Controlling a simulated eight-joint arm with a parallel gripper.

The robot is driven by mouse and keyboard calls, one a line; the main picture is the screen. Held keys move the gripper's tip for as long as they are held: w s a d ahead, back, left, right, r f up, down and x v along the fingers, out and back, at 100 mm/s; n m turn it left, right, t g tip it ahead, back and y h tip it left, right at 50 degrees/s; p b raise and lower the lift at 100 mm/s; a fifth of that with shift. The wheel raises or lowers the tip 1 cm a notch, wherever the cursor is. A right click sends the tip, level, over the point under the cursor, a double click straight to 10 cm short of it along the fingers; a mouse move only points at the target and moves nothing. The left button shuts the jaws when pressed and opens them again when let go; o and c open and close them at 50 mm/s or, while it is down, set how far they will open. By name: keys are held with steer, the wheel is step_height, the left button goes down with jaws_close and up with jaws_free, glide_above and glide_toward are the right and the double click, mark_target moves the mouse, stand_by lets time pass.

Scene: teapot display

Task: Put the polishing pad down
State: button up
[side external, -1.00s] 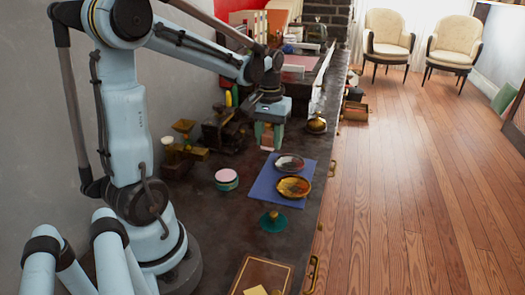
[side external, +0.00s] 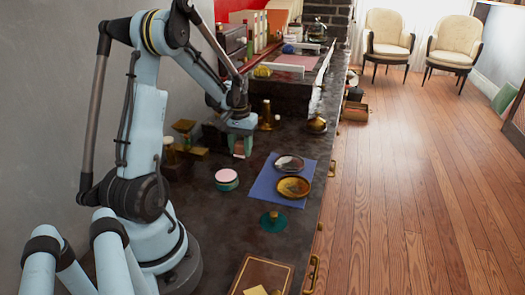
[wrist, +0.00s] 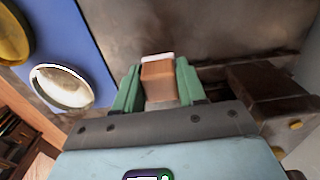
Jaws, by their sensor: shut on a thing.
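The polishing pad (wrist: 158,82) is a small brown block with a white face at its far end. My gripper (wrist: 157,90) is shut on it, with one green finger on each side. In the side view my gripper (side external: 241,147) is low over the dark counter (side external: 215,215), left of the blue mat. The pad shows there as a small brownish piece with a pale lower edge (side external: 239,155). I cannot tell whether it touches the counter.
The blue mat (side external: 262,190) carries a silvery dish (side external: 289,163) and a gold dish (side external: 294,187). A pink-topped round tin (side external: 227,178), brass scales (side external: 184,135), brass teapot (side external: 317,124) and teal stand (side external: 273,221) stand around. Bare counter lies between tin and mat.

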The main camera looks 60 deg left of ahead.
mark_target(241, 144)
steer(key=shift+f, duration=1.1)
steer(key=shift+f, duration=0.15)
steer(key=o, duration=0.9)
steer(key=shift+o, duration=0.2)
step_height(241, 144, up, 12)
steer(key=shift+r, duration=0.1)
steer(key=d+r+m+t, duration=0.1)
steer(key=d+m+t, duration=0.6)
steer(key=d, duration=2.1)
steer(key=shift+d+r+m, duration=0.25)
steer(key=shift+r+m, duration=0.1)
steer(key=shift+m, duration=0.65)
